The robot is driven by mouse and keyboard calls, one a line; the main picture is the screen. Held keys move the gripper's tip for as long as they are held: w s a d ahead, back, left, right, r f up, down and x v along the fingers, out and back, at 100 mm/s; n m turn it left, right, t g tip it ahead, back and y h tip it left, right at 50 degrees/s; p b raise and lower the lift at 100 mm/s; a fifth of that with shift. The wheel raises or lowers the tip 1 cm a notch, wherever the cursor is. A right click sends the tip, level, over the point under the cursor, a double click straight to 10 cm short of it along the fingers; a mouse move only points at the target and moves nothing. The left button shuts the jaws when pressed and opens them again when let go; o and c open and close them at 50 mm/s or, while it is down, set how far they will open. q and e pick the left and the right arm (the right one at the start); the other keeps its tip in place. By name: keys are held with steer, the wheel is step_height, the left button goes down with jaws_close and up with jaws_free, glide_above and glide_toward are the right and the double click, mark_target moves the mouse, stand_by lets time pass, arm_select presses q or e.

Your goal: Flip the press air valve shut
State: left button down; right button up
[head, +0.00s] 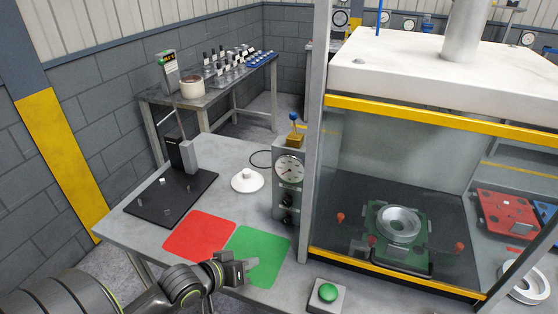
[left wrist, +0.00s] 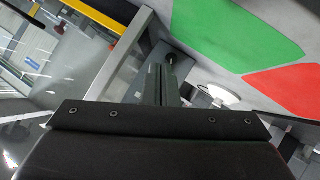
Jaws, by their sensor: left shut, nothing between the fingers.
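The press air valve (head: 295,138) is a small brass body on top of the grey gauge box (head: 287,190), beside the press frame post. Its blue-tipped lever (head: 294,118) stands roughly upright. My left gripper (head: 246,269) is over the front of the green mat, well below and in front of the valve in the head view. Its fingers are shut and empty; they also show in the left wrist view (left wrist: 168,82). I cannot make out the valve in the left wrist view. My right gripper is not in view.
The press (head: 440,105) with its clear guard stands right of the gauge box. A green button box (head: 327,293) sits at the front. A red mat (head: 199,236), white round part (head: 247,181) and black stand (head: 172,200) lie left.

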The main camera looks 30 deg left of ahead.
arm_select(q)
steer(key=w+a+r+n+t+h, duration=0.1)
steer(key=w+a+r+n+t, duration=0.2)
steer(key=r, duration=0.4)
steer(key=w+a+r+n+t+h, duration=0.1)
steer(key=w+a+r+n+t, duration=0.1)
steer(key=r, duration=0.5)
steer(key=w+a+r+n+t+h, duration=0.1)
steer(key=w+a+r+n+t, duration=0.2)
steer(key=r, duration=0.5)
steer(key=shift+w+a+n+t+h, duration=0.3)
steer(key=shift+w+a+t+h, duration=0.1)
steer(key=shift+t, duration=0.2)
steer(key=b+x, duration=0.3)
steer(key=x, duration=1.1)
steer(key=shift+f, duration=0.1)
